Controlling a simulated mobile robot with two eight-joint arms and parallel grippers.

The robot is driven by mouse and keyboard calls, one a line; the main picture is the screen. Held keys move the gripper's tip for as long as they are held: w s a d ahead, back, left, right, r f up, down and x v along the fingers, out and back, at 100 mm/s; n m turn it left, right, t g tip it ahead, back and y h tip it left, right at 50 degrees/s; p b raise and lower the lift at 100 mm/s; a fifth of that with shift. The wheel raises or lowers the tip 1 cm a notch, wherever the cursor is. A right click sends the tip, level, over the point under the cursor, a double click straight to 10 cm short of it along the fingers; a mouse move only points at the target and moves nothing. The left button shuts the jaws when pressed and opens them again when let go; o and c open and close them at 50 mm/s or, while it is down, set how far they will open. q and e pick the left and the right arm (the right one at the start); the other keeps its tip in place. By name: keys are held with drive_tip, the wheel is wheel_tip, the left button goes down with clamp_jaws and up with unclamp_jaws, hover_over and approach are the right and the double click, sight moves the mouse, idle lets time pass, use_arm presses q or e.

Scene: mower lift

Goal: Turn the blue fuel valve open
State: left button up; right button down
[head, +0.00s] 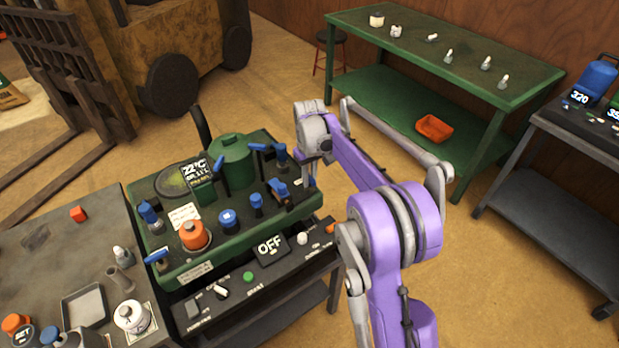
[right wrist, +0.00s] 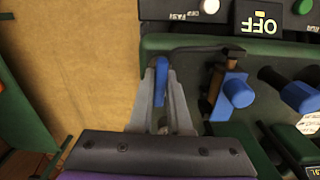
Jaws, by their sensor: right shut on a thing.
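In the right wrist view, a blue lever handle (right wrist: 160,82), which looks like the fuel valve's, sits between the two grey fingers of my right gripper (right wrist: 161,90). The fingers are shut on it. A dark rod runs from near the handle to a dark fitting on the green machine (right wrist: 180,42). In the head view my right gripper (head: 313,164) points down at the right edge of the green machine (head: 190,270). Only a bit of blue (head: 311,182) shows below it, so the handle is mostly hidden there. My left gripper is not in view.
Other blue knobs and levers (head: 227,218) stand close by on the machine, with an orange knob (head: 194,235) and a green cylinder (head: 232,160). An OFF display (head: 269,247) is on the front panel. A green workbench (head: 450,55) stands behind; open floor lies to the right.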

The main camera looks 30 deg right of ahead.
drive_tip(key=shift+n, duration=0.4)
drive_tip(key=c, duration=0.9)
unclamp_jaws()
drive_tip(key=shift+o, duration=0.2)
wheel_tip(320, 180, up, 11)
drive_tip(key=shift+p, duration=0.35)
